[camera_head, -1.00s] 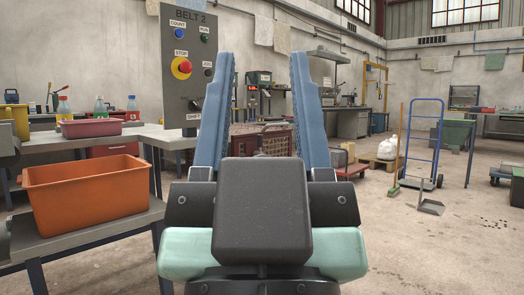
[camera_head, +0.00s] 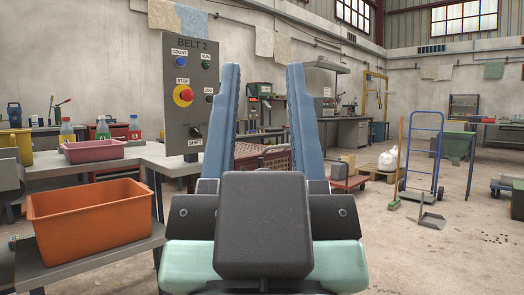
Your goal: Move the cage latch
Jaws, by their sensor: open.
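No cage latch can be made out in this view. A reddish mesh-sided box (camera_head: 276,158) stands on the floor beyond my gripper, partly hidden by the fingers. I cannot tell whether it is the cage. My gripper (camera_head: 263,72) is in the middle of the picture, its two blue fingers pointing up and away. The fingers are wide apart with nothing between them. The grey BELT 2 panel (camera_head: 190,58), with blue, green and red buttons and a SHIFT switch, stands just left of the left finger.
An orange bin (camera_head: 90,212) sits on a low bench at front left. A pink tray (camera_head: 94,151) and several bottles are on the table behind it. A blue hand truck (camera_head: 424,150), broom (camera_head: 398,165) and dustpan (camera_head: 431,220) stand at right.

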